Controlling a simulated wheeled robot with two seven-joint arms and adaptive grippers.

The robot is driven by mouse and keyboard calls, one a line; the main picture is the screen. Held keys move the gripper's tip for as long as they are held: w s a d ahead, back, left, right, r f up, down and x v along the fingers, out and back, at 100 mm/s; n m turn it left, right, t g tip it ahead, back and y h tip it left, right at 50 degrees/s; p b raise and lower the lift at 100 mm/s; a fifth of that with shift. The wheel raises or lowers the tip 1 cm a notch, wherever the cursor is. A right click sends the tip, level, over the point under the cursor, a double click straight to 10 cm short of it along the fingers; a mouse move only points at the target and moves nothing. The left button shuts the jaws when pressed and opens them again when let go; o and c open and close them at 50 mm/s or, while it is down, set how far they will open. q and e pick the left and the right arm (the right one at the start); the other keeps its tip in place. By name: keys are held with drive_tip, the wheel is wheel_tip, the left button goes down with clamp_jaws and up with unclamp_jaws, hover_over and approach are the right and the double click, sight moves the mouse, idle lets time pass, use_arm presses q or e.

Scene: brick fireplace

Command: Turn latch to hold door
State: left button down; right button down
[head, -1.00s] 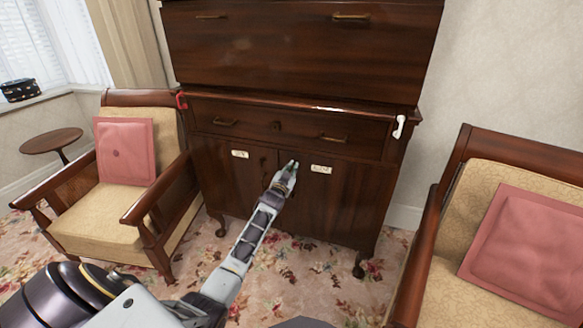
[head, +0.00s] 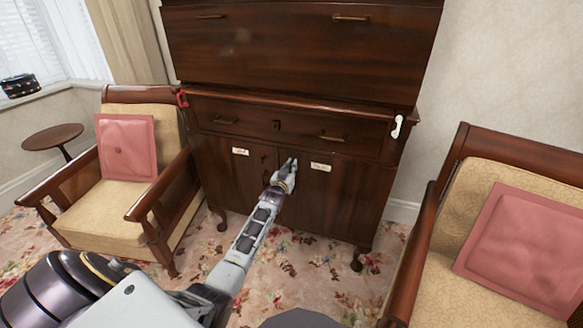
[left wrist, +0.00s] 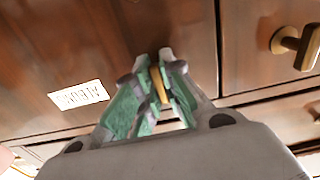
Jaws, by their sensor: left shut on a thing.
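A dark wooden cabinet (head: 330,200) has two lower doors, both looking closed. The left door (head: 225,180) and the right door (head: 345,195) each bear a pale label near the top. My left gripper (head: 290,162) is up against the right door near the middle seam. In the left wrist view the fingers (left wrist: 160,80) are shut on a small brass piece, likely a latch (left wrist: 158,84). The fingers hide most of it. Another brass fitting (left wrist: 292,44) stands at the right of that view. My right gripper is not in view.
Drawers with brass handles (head: 333,138) lie above the doors. Armchairs with pink cushions stand at left (head: 125,150) and right (head: 525,245). A red item (head: 182,98) and a white item (head: 397,127) are at the cabinet's corners. Floral carpet (head: 300,265) is clear before the cabinet.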

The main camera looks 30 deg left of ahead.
use_arm(q)
drive_tip(key=c, duration=1.5)
unclamp_jaws()
drive_tip(key=shift+s, duration=0.1)
drive_tip(key=shift+v, duration=5.85)
drive_tip(key=shift+f, duration=0.1)
